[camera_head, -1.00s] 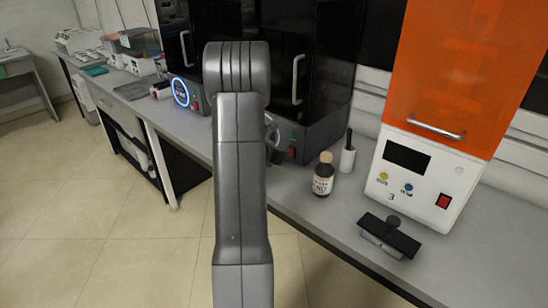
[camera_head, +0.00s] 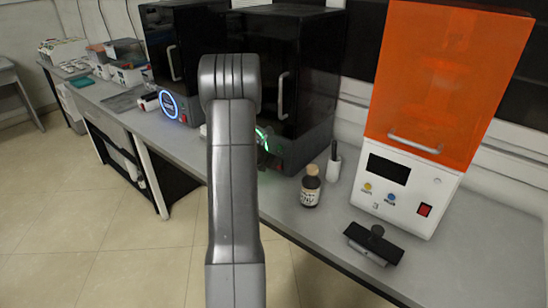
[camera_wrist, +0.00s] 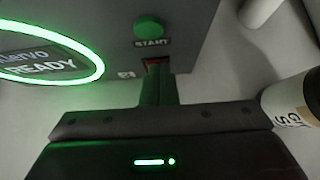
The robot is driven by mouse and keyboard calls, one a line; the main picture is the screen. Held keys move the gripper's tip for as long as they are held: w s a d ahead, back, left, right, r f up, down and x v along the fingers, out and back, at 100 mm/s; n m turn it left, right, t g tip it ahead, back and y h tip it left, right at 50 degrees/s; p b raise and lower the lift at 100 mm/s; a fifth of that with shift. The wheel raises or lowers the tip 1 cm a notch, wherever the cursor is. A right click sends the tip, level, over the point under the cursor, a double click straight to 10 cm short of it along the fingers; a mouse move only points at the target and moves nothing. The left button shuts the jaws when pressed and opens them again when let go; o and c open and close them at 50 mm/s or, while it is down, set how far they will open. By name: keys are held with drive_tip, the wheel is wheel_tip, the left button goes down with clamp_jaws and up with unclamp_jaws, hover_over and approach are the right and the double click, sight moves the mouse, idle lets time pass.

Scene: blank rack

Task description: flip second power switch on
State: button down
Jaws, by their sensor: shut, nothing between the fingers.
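The second machine is a black cabinet (camera_head: 300,75) in the middle of the head view, behind my arm. In the wrist view its front panel (camera_wrist: 185,30) shows a green START button (camera_wrist: 149,27), a green-lit ring (camera_wrist: 45,52) reading READY and a label "2". The red power switch (camera_wrist: 157,62) sits below the button, partly covered by my fingertips. My gripper (camera_wrist: 157,82) is shut and empty, its fingers at the switch; I cannot tell whether they touch it. In the head view the gripper is mostly hidden behind my arm.
A brown bottle (camera_head: 311,187) and a white holder (camera_head: 333,167) stand close to the right of the second machine. Further right are an orange-covered machine (camera_head: 455,80) and a black-topped block (camera_head: 374,243). Another black machine with a blue ring (camera_head: 169,106) stands left.

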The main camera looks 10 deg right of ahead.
drive_tip(key=shift+r+p, duration=0.4)
drive_tip(key=shift+p, duration=0.1)
drive_tip(key=shift+d+f, duration=0.1)
drive_tip(key=shift+f, duration=0.3)
drive_tip(key=shift+r, duration=0.1)
drive_tip(key=shift+r+p, duration=0.3)
drive_tip(key=shift+r, duration=0.45)
